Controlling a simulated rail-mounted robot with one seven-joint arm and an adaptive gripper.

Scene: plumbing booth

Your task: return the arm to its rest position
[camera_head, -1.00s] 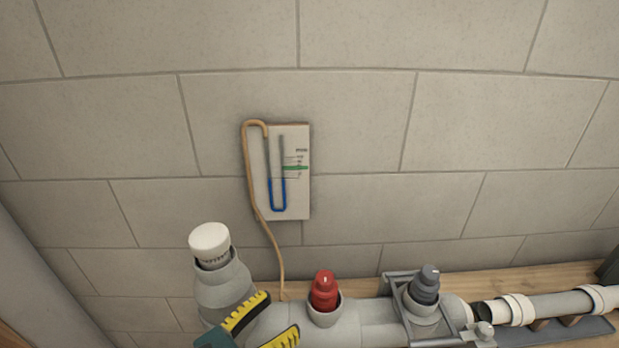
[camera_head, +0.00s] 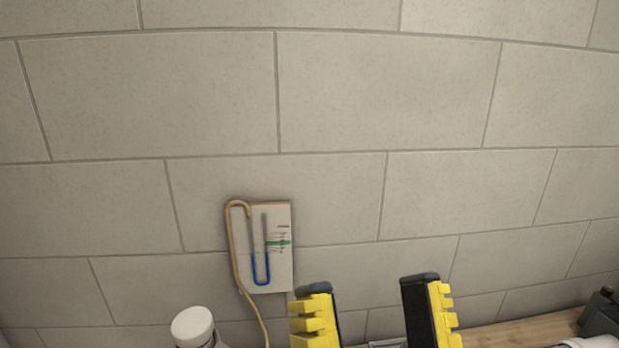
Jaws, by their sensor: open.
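My gripper (camera_head: 372,300) shows at the bottom of the head view, right of centre. Its two dark fingers with yellow ribbed pads stand apart, with nothing between them. The fingers point up in the picture, in front of the tiled wall. The rest of my arm is out of the frame.
A white gauge board (camera_head: 280,270) with a blue-filled U-tube hangs on the wall, left of my gripper. A tan hose (camera_head: 236,255) runs down from it. A white-capped pipe end (camera_head: 192,327) stands below. A wooden ledge (camera_head: 520,331) runs at lower right. The upper wall is clear.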

